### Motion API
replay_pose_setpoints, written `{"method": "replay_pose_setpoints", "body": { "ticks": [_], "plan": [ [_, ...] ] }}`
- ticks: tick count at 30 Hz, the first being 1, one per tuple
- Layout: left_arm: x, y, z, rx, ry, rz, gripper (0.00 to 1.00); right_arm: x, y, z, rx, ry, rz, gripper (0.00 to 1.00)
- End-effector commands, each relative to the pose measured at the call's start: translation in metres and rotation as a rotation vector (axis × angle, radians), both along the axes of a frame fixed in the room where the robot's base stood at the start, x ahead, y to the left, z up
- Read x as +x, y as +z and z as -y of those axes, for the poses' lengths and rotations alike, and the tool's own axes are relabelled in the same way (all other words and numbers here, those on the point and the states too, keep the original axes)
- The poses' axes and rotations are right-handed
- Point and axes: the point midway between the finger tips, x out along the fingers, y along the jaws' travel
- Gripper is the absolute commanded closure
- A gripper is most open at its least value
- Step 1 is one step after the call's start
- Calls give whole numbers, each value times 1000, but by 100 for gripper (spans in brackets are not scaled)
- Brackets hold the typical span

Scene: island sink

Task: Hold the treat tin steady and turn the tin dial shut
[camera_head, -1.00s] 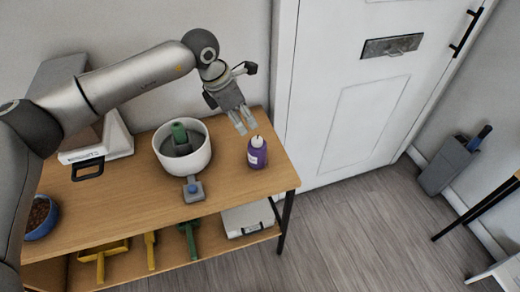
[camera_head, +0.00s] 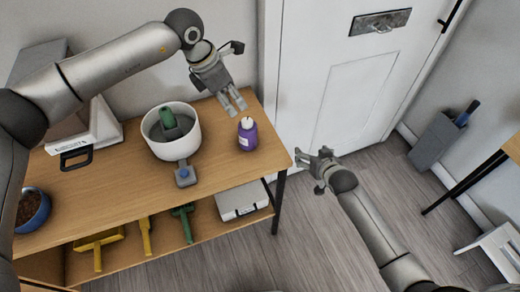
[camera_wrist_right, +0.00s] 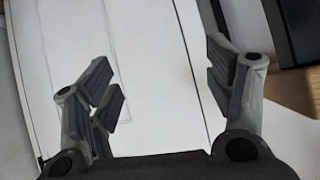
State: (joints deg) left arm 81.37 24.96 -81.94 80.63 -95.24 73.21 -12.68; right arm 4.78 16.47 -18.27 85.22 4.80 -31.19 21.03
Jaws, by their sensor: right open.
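A white round pot (camera_head: 193,141) stands on the wooden bench in the head view, with a green object (camera_head: 171,123) inside. A small blue-grey piece with a knob (camera_head: 186,174) sits at its front; I cannot tell whether this is the tin's dial or which thing is the treat tin. My left gripper (camera_head: 236,106) looks open and empty, above the bench behind the purple bottle and right of the pot. My right gripper (camera_head: 308,170) is open and empty, off the bench's right end. Its spread fingers show in the right wrist view (camera_wrist_right: 162,85).
A purple bottle (camera_head: 247,136) stands right of the pot. A white box-like unit (camera_head: 105,134) and a bowl of brown pellets (camera_head: 32,210) are further left. Yellow and green tools and a white scale-like box (camera_head: 240,203) lie on the lower shelf. A white door (camera_head: 350,105) stands behind.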

Motion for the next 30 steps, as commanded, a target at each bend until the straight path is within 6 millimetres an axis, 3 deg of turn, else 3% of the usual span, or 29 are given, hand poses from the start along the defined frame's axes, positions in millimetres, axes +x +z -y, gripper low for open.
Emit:
{"method": "replay_pose_setpoints", "body": {
  "ticks": [1,4,9,15,22,30],
  "plan": [
    [0,0,0,0,0,0,64,14,31,-7,14,8,49,24],
    [0,0,0,0,0,0,64,32,83,-32,20,41,125,24],
    [0,0,0,0,0,0,64,-14,100,-110,-32,148,164,24],
    [0,0,0,0,0,0,64,-52,123,-162,-40,205,221,24],
    [0,0,0,0,0,0,64,-61,130,-178,-36,220,243,24],
    [0,0,0,0,0,0,64,-27,116,-189,-37,219,242,24]
  ]
}}
